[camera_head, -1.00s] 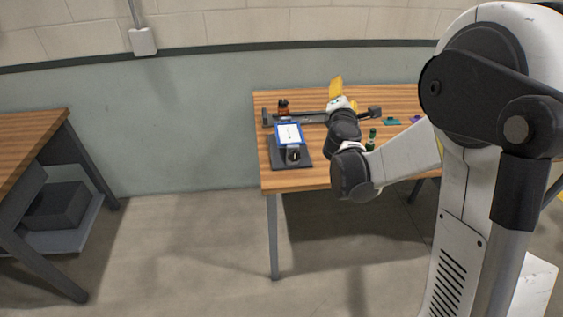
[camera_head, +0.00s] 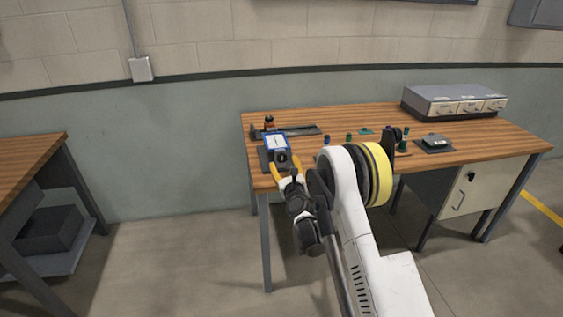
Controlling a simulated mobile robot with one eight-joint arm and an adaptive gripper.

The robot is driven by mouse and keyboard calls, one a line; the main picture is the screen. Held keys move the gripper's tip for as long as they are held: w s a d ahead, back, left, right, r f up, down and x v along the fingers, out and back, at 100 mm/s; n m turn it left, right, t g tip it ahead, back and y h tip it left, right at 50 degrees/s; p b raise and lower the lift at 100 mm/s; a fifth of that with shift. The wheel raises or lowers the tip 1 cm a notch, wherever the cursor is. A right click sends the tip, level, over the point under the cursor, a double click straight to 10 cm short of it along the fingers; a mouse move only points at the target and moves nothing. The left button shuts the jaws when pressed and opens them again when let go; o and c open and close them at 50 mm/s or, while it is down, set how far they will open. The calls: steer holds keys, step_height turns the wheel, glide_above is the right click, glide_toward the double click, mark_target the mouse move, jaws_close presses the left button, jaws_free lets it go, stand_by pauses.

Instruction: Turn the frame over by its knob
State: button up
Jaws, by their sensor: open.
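The frame (camera_head: 276,142) has a blue border and a pale face. It stands at the left end of the wooden table, over a dark base plate (camera_head: 263,160). A dark round knob (camera_head: 282,158) shows at its near side. My gripper (camera_head: 284,164) has yellow fingers and is open, with one finger on each side of the knob. I cannot tell whether the fingers touch it. My arm comes in from the lower right and hides part of the table's front edge.
A dark bar (camera_head: 298,130) and a small brown bottle (camera_head: 269,122) lie behind the frame. Small green bottles (camera_head: 349,139) stand to the right. Another table (camera_head: 30,160) is at the left.

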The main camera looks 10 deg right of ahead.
mark_target(282, 158)
steer(key=w+b, duration=0.1)
steer(key=w, duration=0.3)
steer(key=shift+w, duration=0.15)
steer(key=shift+r, duration=0.1)
steer(key=c, duration=1.2)
